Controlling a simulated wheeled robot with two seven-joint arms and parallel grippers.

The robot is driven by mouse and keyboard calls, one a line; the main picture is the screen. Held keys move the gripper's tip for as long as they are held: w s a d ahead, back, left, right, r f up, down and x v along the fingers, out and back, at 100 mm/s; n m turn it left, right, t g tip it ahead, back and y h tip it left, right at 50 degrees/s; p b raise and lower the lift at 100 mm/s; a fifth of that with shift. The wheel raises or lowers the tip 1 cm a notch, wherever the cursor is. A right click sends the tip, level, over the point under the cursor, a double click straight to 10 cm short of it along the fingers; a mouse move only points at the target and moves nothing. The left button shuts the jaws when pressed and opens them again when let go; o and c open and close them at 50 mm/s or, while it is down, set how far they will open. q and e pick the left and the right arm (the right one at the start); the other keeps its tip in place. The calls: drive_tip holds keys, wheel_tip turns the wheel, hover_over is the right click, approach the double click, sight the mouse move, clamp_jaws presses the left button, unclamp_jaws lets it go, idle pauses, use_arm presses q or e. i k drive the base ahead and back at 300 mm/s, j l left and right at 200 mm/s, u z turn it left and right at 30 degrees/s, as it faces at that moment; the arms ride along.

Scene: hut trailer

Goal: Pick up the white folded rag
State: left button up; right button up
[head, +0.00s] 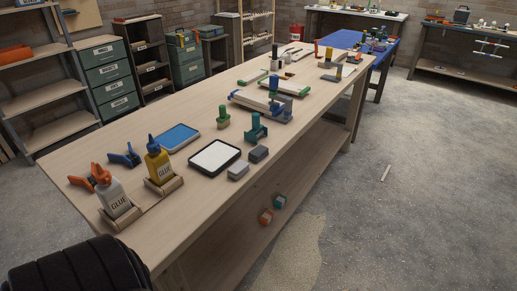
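I cannot make out a white folded rag for certain in the head view. A flat white sheet or panel (214,156) lies inside a black-rimmed tray on the near part of the long wooden workbench (190,215); whether it is cloth, I cannot tell. A small light grey block (238,172) and a darker grey block (258,154) lie just right of the tray. Neither of my grippers is in view.
Two glue bottles (117,202) (159,165) stand in wooden holders on the near left, beside orange and blue clamps (125,157). A blue-topped tray (179,137) lies behind. Clamped boards (262,104) fill the bench's middle. Concrete floor (400,210) is open to the right.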

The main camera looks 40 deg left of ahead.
sight(237, 170)
drive_tip(key=i+u, duration=0.45)
drive_tip(key=i+l+u, duration=0.2)
drive_tip(key=u, duration=0.2)
drive_tip(key=i+l+u, duration=0.3)
drive_tip(key=u, duration=0.15)
